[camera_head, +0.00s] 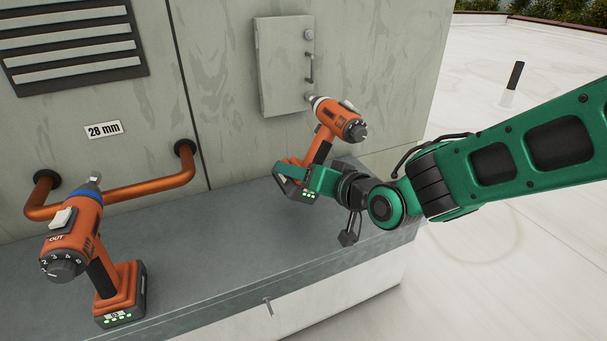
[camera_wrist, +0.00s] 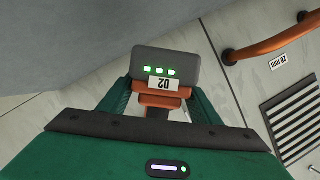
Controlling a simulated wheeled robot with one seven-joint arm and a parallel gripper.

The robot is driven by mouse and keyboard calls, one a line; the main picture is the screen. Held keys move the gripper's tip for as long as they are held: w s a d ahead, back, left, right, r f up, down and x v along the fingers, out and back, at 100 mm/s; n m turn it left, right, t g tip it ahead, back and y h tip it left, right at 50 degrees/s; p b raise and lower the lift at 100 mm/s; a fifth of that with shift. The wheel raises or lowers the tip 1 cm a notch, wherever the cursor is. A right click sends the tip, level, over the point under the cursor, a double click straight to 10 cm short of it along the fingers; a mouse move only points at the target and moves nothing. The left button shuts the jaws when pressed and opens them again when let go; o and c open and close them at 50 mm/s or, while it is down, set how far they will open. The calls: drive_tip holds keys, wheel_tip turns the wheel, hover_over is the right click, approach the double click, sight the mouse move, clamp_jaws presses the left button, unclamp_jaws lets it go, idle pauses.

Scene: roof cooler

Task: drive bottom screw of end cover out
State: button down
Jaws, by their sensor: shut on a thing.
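The end cover (camera_head: 283,66) is a grey plate on the cabinet wall, with a round fitting at its upper right and a small dark handle. My gripper (camera_head: 318,182) is shut on an orange power driver (camera_head: 331,135), gripping its handle near the battery. The driver is raised above the ledge, and its nose points at the cover's lower right corner. The bottom screw is hidden behind the nose; I cannot tell whether the tip touches it.
A second orange driver (camera_head: 85,240), marked "OUT", stands on the grey ledge (camera_head: 215,260) at left. Behind it are a copper pipe (camera_head: 130,192), a "28 mm" label (camera_head: 104,129) and a vent (camera_head: 70,45). A small bolt (camera_head: 268,306) shows at the ledge's front edge.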

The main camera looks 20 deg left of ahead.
drive_tip(key=shift+d+r, duration=0.1)
idle(0.5)
drive_tip(key=s+d, duration=0.4)
drive_tip(key=d, duration=0.1)
drive_tip(key=shift+s, duration=0.25)
idle(1.2)
idle(1.0)
